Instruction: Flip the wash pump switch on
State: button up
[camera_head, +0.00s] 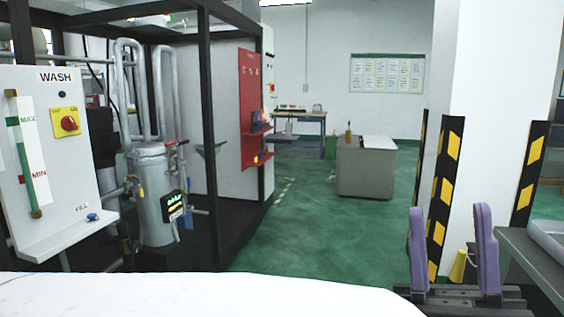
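The wash pump switch (69,123) is a red rotary knob on a yellow plate. It is on the white panel (75,195) marked WASH at the left. Small lettering shows at the plate's top corners, with what looks like ON at the right. The knob's setting is too small to tell. My gripper (451,215) is at the lower right, with two purple fingers pointing up and set wide apart. It is open, with nothing between the fingers. It is far to the right of the panel and not touching it.
The panel also bears a MAX/MIN sight tube (25,155) and a blue FILL knob (92,217). A metal canister (155,195) with pipes stands right of it inside a black frame. A striped pillar guard (441,200) is behind my gripper. The green floor (310,235) between is clear.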

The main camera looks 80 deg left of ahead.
aim_at(68, 122)
jog(key=u, duration=3.9)
